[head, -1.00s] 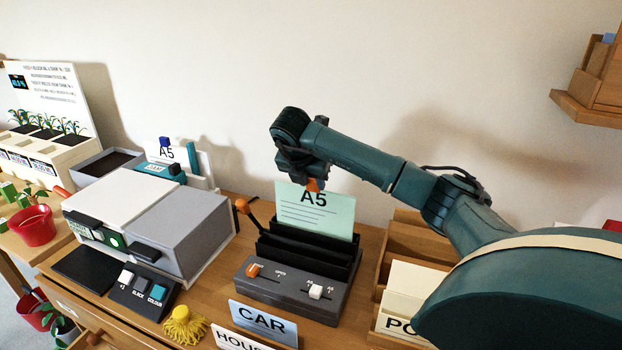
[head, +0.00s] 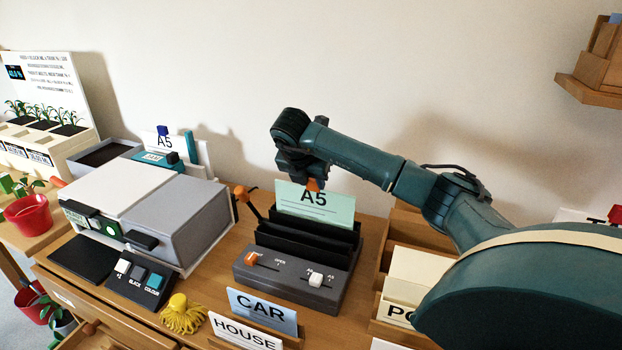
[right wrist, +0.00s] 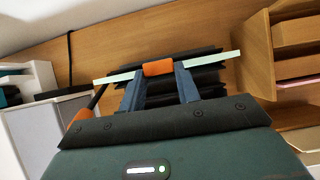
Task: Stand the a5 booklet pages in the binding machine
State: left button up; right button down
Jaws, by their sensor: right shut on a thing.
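The A5 booklet pages (head: 316,204) are a pale green upright sheet marked A5, with an orange tab (right wrist: 158,68) at the top middle. Their lower part is hidden in the black slot of the binding machine (head: 290,284). The machine is dark grey with black upright plates, an orange-knobbed lever at its left, and orange and white sliders in front. My right gripper (head: 313,183) is above the machine, shut on the pages at the tab. In the right wrist view the pages (right wrist: 220,59) show edge-on between my fingers, along the black plates. My left gripper is not in view.
A grey and white printer (head: 160,212) stands left of the machine. A wooden rack with cards (head: 415,275) stands close on the right. Another A5 card (head: 160,141) is behind the printer.

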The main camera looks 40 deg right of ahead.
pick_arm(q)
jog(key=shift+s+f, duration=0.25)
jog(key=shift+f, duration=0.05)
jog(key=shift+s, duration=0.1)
pick_arm(e)
jog(key=c, duration=0.9)
grip_release()
jog(key=shift+o, duration=0.3)
jog(key=o, duration=0.4)
jog(key=shift+r, duration=0.1)
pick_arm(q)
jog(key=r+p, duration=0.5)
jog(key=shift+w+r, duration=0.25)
pick_arm(e)
notch_tip(320, 180, up, 8)
jog(key=shift+f, duration=0.1)
